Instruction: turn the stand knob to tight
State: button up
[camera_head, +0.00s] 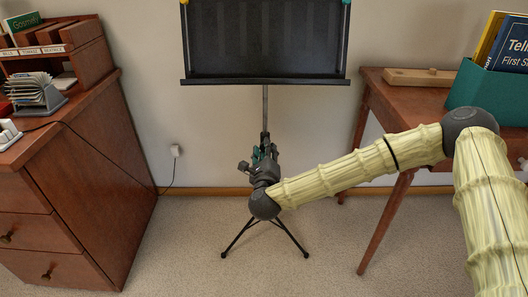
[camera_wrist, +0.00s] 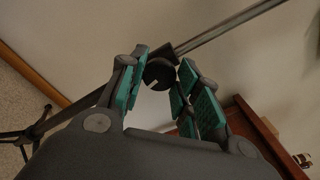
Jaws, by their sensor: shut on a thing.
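The stand knob (camera_wrist: 159,73) is a dark round knob on the stand's pole, with a small light mark pointing to the lower left in the wrist view. My gripper (camera_wrist: 163,68) has its teal-padded fingers on either side of the knob and is shut on it. In the head view my gripper (camera_head: 265,153) is at the pole below the desk and hides the knob. The music stand (camera_head: 265,107) is upright, with a black desk on top and a tripod below. I cannot tell how tight the knob is.
A wooden cabinet (camera_head: 95,180) with an organizer and card holder stands at the left. A wooden table (camera_head: 362,120) with a green book box (camera_head: 482,95) stands at the right. A wall outlet (camera_head: 176,150) has a cord. The carpet around the tripod is mostly clear.

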jog(key=shift+m, duration=1.2)
jog(key=o, duration=1)
jog(key=shift+o, duration=0.2)
jog(key=shift+s, duration=0.1)
jog(key=s, duration=1.1)
jog(key=shift+s, duration=0.4)
